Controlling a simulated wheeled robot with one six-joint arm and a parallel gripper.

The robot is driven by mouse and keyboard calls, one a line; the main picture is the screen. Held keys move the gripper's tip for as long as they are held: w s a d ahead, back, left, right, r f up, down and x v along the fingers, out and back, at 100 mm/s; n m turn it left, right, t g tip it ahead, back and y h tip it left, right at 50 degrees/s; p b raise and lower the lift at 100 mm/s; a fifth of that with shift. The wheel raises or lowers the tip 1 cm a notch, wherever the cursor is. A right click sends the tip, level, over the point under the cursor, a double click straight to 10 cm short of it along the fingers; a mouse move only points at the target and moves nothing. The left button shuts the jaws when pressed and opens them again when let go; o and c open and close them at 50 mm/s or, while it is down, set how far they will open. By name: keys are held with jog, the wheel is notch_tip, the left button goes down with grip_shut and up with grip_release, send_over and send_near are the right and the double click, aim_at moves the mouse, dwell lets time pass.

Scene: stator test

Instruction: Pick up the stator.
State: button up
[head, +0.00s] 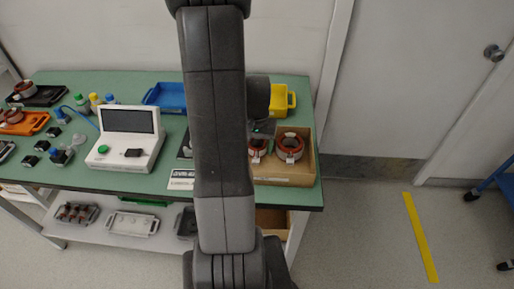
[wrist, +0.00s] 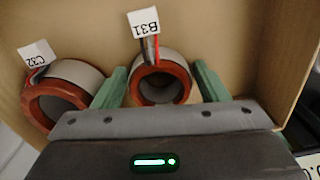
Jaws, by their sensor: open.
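Two stators lie in a cardboard box. In the wrist view, one with a red-brown ring and a tag reading B31 (wrist: 160,88) sits between the green fingers of my gripper (wrist: 160,78). The fingers are open, one at each side of it; I cannot tell whether they touch it. The other stator, tagged C32 (wrist: 60,92), lies outside the left finger. In the head view, one stator (head: 290,148) shows clearly and another (head: 257,150) is partly hidden by my arm. My gripper (head: 263,131) is over the box there, its fingertips hard to make out.
The cardboard box (head: 300,173) has walls close around the stators. It stands at the right end of the green table (head: 130,82). A yellow bin (head: 282,100) is behind it and a blue bin (head: 165,95) farther left. A test device with a screen (head: 128,142) stands left of my arm.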

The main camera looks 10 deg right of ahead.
jog(key=c, duration=1)
